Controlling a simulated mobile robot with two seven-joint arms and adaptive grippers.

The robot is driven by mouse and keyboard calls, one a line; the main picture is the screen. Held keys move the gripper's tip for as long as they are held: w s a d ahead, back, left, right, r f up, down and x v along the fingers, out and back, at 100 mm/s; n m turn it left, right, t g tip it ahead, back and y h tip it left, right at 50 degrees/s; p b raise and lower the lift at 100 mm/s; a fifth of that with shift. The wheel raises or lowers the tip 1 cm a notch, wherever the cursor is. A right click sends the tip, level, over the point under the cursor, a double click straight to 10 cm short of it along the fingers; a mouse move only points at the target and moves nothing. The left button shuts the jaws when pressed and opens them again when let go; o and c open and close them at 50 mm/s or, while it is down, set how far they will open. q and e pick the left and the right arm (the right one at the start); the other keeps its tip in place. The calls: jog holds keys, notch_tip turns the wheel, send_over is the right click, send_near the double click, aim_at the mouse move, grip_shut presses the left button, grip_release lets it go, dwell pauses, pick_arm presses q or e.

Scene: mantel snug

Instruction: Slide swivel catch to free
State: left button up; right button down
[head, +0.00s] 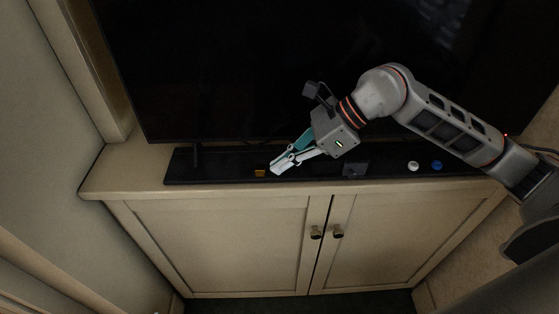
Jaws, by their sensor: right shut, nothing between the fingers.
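A small orange-yellow piece (260,173) sits near the front edge of a long black board (222,172) on the cabinet top. It may be the swivel catch, but it is too small to tell its form or position. My right gripper (277,167) reaches in from the right, tilted down to the left. Its fingers are shut and empty, with the tips just right of the orange-yellow piece. I cannot tell whether they touch it. My left gripper is not in view.
A dark block (355,168), a white knob (413,165) and a blue knob (437,165) sit on the board to the right. A large black screen (220,70) stands behind. The cabinet (225,235) below has two shut doors with round knobs.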

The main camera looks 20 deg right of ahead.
aim_at(259, 168)
jog(key=shift+w+a, duration=0.1)
jog(key=shift+a, duration=0.2)
jog(key=shift+a, duration=0.1)
jog(key=shift+w+a, duration=0.1)
jog(key=shift+a, duration=0.25)
jog(key=a, duration=0.2)
jog(key=shift+w+a, duration=0.35)
jog(key=shift+w, duration=0.05)
jog(key=shift+d, duration=0.1)
jog(key=shift+f, duration=0.1)
